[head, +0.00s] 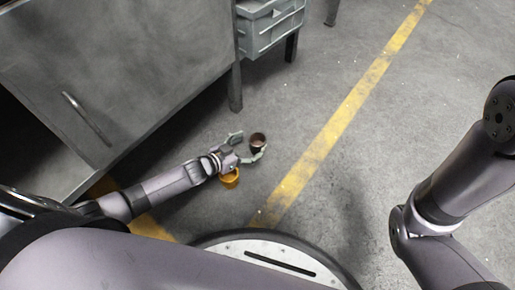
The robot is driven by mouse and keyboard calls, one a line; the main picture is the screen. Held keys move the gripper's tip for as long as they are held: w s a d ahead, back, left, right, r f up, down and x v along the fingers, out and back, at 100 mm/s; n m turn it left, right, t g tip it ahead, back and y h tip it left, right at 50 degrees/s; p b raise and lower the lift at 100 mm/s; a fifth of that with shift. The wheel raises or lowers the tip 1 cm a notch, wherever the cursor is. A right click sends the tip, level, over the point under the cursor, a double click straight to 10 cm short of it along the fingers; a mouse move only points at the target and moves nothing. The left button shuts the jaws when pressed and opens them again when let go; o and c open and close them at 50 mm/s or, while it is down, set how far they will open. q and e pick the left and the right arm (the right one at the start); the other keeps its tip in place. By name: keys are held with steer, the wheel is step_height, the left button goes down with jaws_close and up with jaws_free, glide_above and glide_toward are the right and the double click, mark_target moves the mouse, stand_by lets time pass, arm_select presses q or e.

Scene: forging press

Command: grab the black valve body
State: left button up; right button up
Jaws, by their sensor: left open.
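The black valve body (258,140) is a small dark, round piece with a reddish-brown top, low over or on the grey floor near the middle of the head view. My left gripper (252,147) reaches in from the left with its fingers spread, and the dark piece is at the fingertips, between or just beyond them. I cannot tell whether the fingers touch it. My right gripper is out of view; only the right arm's links show at the right.
An orange round object (230,180) is just below my left gripper. A yellow line (335,125) crosses the floor. Open floor lies to the right.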

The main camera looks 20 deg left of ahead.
mark_target(263, 139)
arm_select(q)
steer(key=b+x, duration=0.3)
steer(key=x, duration=0.2)
steer(key=shift+w+d+f+b, duration=0.1)
steer(key=shift+w+d+b, duration=0.1)
steer(key=shift+b, duration=0.1)
steer(key=c, duration=1.6)
